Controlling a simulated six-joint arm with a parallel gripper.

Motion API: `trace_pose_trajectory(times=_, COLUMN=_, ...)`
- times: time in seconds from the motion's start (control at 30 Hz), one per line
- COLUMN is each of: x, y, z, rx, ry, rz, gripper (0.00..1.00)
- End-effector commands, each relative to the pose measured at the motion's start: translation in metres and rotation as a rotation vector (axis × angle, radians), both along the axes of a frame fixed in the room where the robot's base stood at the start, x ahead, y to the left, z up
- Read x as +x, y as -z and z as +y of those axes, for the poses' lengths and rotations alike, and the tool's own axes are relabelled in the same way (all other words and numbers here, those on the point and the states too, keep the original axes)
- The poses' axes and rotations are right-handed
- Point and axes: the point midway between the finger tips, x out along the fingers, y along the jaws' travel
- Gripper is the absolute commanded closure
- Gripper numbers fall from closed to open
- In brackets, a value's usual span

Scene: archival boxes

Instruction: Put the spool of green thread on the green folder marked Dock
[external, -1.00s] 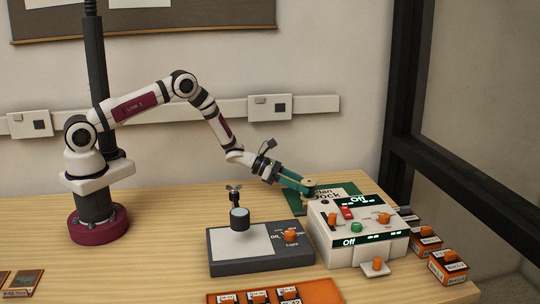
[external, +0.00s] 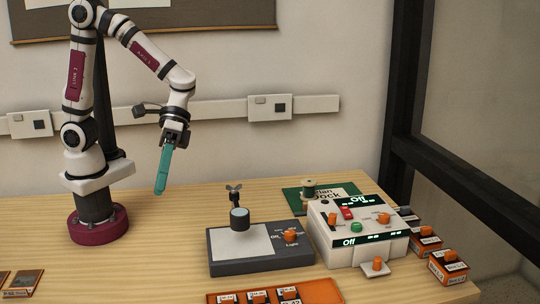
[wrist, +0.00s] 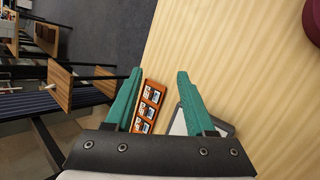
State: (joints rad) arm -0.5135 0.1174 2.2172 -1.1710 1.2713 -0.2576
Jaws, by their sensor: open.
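My gripper (external: 161,190) is well to the left of the spool, raised above the table and pointing down. In the wrist view my gripper (wrist: 158,74) shows two teal fingers apart with nothing held between them.
A white console (external: 355,240) stands in front of the folder. A grey light pad (external: 225,263) with a small stand on it is to its left. An orange tray (external: 325,291) is at the front. Orange boxes (external: 448,270) sit at the right edge. The table's left middle is clear.

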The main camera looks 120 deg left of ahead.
Motion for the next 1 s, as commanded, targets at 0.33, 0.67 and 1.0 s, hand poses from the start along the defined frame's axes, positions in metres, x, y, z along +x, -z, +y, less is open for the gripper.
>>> trace_pose_trajectory(times=0.33, x=-0.178, y=-0.007, z=0.024, rx=0.830, ry=1.364, rz=-0.111, gripper=0.45)
trace_pose_trajectory(times=0.67, x=-0.179, y=-0.007, z=0.028, rx=0.847, ry=1.381, rz=-0.108, gripper=0.45)
trace_pose_trajectory(times=1.0, x=-0.179, y=-0.007, z=0.028, rx=0.847, ry=1.381, rz=-0.108, gripper=0.45)
